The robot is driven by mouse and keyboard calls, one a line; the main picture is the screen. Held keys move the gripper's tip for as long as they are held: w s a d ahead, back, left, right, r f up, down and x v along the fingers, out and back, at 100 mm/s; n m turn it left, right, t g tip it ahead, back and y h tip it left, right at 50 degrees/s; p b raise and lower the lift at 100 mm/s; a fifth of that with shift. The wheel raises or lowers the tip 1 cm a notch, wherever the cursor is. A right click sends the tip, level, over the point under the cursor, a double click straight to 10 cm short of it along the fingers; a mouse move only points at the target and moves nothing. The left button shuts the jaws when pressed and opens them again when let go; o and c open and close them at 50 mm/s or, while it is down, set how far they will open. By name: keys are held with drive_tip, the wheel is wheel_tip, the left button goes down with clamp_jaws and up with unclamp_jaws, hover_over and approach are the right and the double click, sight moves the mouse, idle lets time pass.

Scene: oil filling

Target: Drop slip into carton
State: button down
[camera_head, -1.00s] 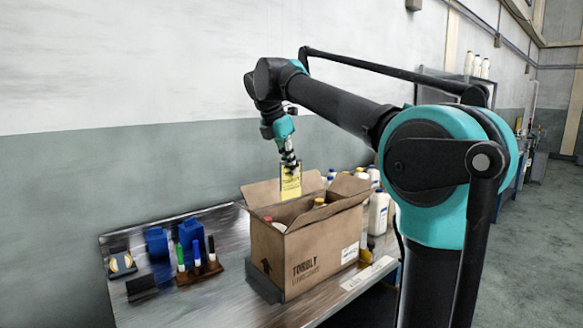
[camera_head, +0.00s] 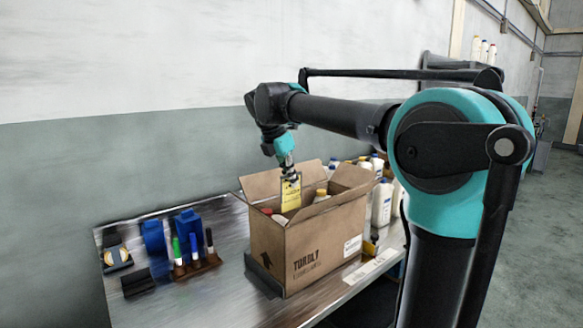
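The slip (camera_head: 290,196) is a yellow card with dark print, hanging upright below my gripper (camera_head: 289,175). My gripper is shut on the slip's top edge. The slip is over the open top of the carton, and its lower end appears to be within the opening. The carton (camera_head: 322,245) is a brown cardboard box with its flaps spread open, standing on the metal table. Bottles with red and yellow caps show inside it. The fingertips are small in view, and the carton's floor is hidden.
Several white bottles (camera_head: 382,203) stand behind and right of the carton. At the left are a marker stand (camera_head: 196,268) with upright markers, blue bins (camera_head: 156,238) and a tape roll (camera_head: 116,255). The table (camera_head: 222,298) is bare in front of the stand.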

wheel_tip(320, 180, down, 16)
idle(0.8)
drive_tip(key=c, duration=2.2)
unclamp_jaws()
drive_tip(key=o, duration=0.6)
drive_tip(key=shift+c, duration=0.2)
drive_tip(key=v, duration=1.2)
